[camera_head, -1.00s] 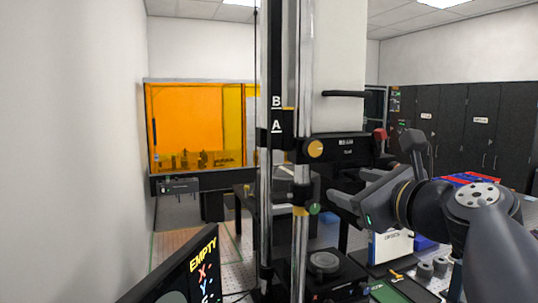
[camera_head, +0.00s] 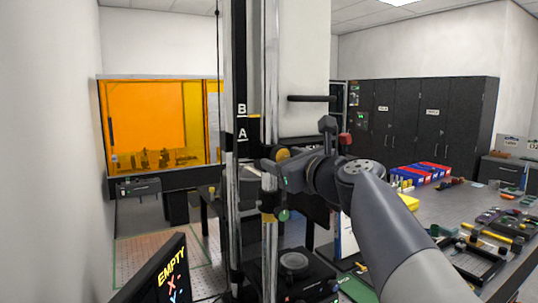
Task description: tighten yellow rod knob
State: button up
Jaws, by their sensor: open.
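The yellow knob (camera_head: 283,154) is on the black bracket on the vertical rod, just right of the column marked A and B. My gripper (camera_head: 270,172) is at the knob's lower edge in the picture and hides part of it. The gripper points left, and its jaws are open. I cannot tell whether a finger touches the knob. The shiny vertical rod (camera_head: 271,90) runs up behind the gripper.
A round dark stage (camera_head: 294,262) stands below the rod. A tilted display (camera_head: 160,280) reading EMPTY is at the lower left. An orange enclosure (camera_head: 150,122) stands behind. The bench at right holds tools and red and blue bins (camera_head: 420,174).

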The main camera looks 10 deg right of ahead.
jog(key=shift+w+a, duration=0.1)
jog(key=shift+w, duration=0.1)
jog(key=c, duration=1)
